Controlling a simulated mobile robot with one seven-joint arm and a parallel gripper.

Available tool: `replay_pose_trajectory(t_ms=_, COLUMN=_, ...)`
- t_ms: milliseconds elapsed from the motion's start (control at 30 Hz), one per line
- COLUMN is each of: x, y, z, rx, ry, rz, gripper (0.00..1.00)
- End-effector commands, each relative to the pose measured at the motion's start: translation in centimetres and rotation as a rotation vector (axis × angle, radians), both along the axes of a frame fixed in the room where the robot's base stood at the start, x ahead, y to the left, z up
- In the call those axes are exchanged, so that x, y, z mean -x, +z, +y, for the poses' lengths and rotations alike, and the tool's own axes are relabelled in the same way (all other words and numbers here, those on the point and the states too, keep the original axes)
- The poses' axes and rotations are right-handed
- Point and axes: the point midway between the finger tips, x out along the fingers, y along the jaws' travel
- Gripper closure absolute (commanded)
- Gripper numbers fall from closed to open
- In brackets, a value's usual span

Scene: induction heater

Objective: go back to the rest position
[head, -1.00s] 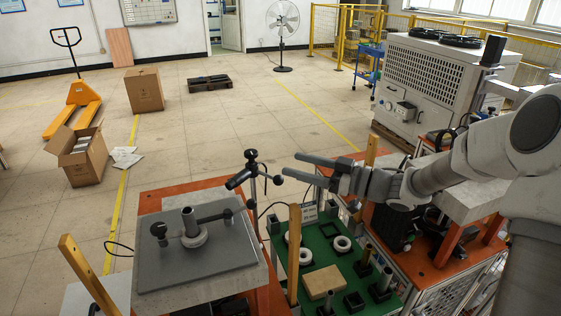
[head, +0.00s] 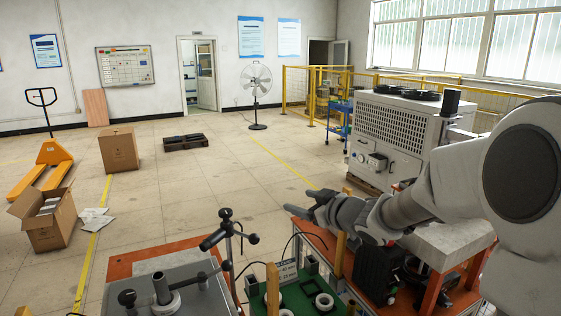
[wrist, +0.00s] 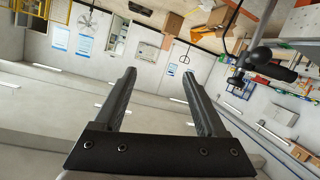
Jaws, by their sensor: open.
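My gripper (head: 305,203) is raised above the workbench area at the right centre of the head view and points left. Its fingers overlap in that view. In the wrist view the two dark fingers (wrist: 158,80) stand wide apart with nothing between them. Part of the room shows upside down beyond them. My gripper touches nothing that I can see.
Below are a grey plate (head: 190,300) with a post and a green board (head: 325,312) with ring parts. A black clamp stand (head: 226,232) rises left of my gripper. A white cabinet machine (head: 395,135) stands behind right.

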Motion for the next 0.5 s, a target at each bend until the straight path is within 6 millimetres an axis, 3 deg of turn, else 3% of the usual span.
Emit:
replay_pose_trajectory(t_ms=167, x=1.9, y=1.9, z=-4.5, rx=0.109, ry=-0.292, rz=0.072, gripper=0.26)
replay_pose_trajectory(t_ms=267, x=4.5, y=2.3, z=-6.7, rx=0.134, ry=-0.432, rz=0.151, gripper=0.26)
replay_pose_trajectory(t_ms=400, x=9.6, y=2.2, z=-8.4, rx=0.126, ry=-0.578, rz=0.3, gripper=0.26)
replay_pose_trajectory(t_ms=500, x=14.0, y=1.7, z=-8.5, rx=0.095, ry=-0.636, rz=0.428, gripper=0.26)
